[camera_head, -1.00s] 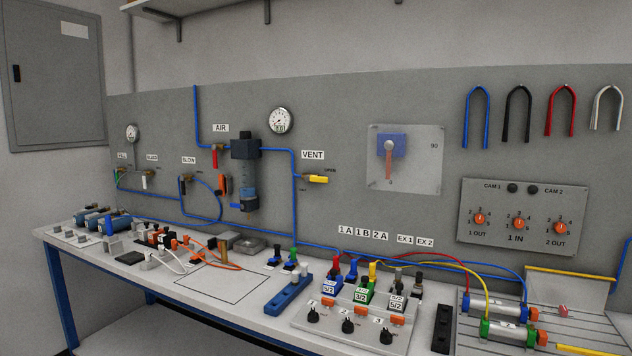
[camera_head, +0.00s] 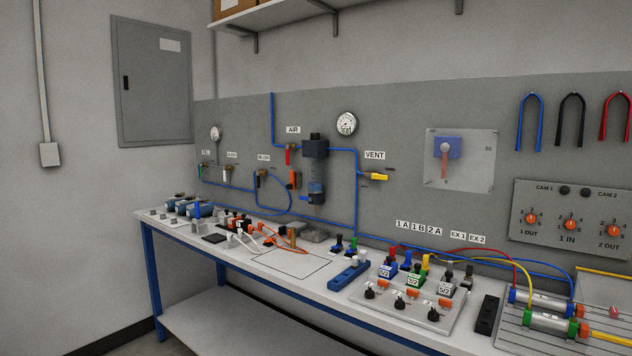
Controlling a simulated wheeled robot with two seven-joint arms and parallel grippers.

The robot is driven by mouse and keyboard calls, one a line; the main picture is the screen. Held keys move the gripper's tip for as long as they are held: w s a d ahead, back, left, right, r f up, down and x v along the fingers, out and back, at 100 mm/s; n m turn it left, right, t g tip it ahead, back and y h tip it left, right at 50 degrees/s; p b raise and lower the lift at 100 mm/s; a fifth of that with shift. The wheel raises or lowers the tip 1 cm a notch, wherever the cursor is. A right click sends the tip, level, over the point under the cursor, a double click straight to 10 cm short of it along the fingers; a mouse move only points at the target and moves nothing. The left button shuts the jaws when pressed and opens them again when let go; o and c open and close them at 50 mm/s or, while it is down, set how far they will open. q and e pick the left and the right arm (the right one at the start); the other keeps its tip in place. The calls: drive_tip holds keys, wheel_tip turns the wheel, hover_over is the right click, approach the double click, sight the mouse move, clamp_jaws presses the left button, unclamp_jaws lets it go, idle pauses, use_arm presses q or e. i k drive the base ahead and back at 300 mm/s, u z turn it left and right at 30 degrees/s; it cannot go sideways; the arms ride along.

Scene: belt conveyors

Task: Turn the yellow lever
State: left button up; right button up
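The yellow lever (camera_head: 376,177) sits on the grey back panel under the VENT label (camera_head: 374,155), at the end of a blue air line. It lies about level, pointing right, between two small tags that are too small to read surely. A red lever (camera_head: 288,156) hangs down under the AIR label (camera_head: 293,130), left of the filter unit (camera_head: 315,170). Neither of my grippers is in view, and nothing touches the yellow lever.
A white workbench (camera_head: 270,268) with blue legs runs below the panel. It holds valves, a blue block (camera_head: 349,275) and a cylinder plate on the right. A shelf (camera_head: 350,14) hangs above. Floor on the left looks clear.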

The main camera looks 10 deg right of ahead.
sight(369, 175)
drive_tip(key=u, duration=0.9)
drive_tip(key=i, duration=2.1)
drive_tip(key=z, duration=0.85)
